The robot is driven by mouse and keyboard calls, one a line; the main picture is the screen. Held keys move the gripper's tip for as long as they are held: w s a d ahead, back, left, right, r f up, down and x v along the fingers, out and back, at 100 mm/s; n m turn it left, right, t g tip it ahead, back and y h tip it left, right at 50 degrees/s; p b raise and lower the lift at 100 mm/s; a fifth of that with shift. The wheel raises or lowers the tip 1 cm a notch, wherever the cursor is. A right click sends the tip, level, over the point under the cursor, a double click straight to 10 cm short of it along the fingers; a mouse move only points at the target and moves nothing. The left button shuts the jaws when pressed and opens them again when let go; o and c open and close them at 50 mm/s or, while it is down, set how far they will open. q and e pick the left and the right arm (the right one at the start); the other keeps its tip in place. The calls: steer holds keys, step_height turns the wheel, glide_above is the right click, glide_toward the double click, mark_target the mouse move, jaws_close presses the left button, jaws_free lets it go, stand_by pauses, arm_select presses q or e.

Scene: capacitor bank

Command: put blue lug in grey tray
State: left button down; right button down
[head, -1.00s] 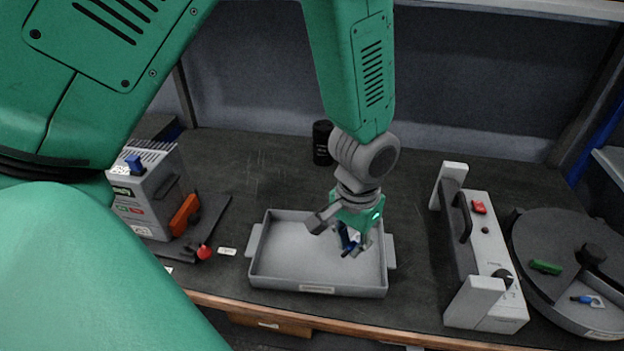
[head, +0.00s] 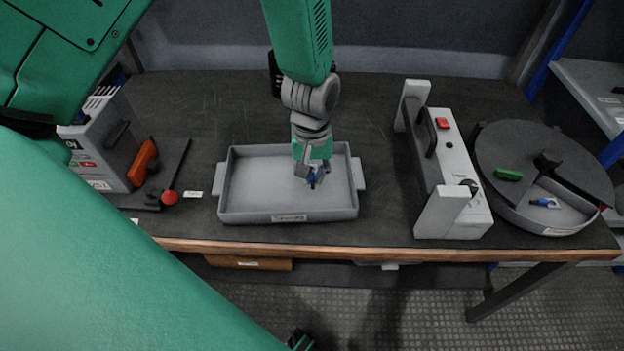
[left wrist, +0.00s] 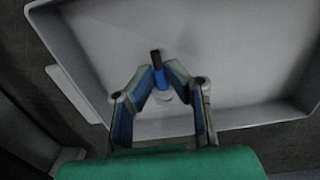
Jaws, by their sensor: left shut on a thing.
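The grey tray (head: 240,215) sits on the dark bench near its front edge. My left gripper (head: 312,178) points down inside the tray outline, right of its middle. It is shut on a small blue lug with a black end; the lug (left wrist: 161,80) shows between the fingertips in the left wrist view, close over the pale tray floor (left wrist: 110,40). I cannot tell whether the lug touches the floor. The fingers hide part of the lug in the head view. My right gripper cannot be made out.
A grey-white device with a handle (head: 465,190) stands right of the tray. Beyond it a round carousel (head: 500,150) holds a green lug (head: 508,174) and another blue lug (head: 545,203). A box with an orange lever (head: 142,163) stands at left. Bare bench lies between tray and device.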

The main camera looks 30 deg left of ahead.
arm_select(q)
steer(key=shift+f, duration=0.9)
steer(key=shift+w+f, duration=0.1)
steer(key=shift+f, duration=0.15)
steer(key=shift+f, duration=0.25)
steer(key=c, duration=1.6)
jaws_free()
steer(key=shift+r, duration=0.1)
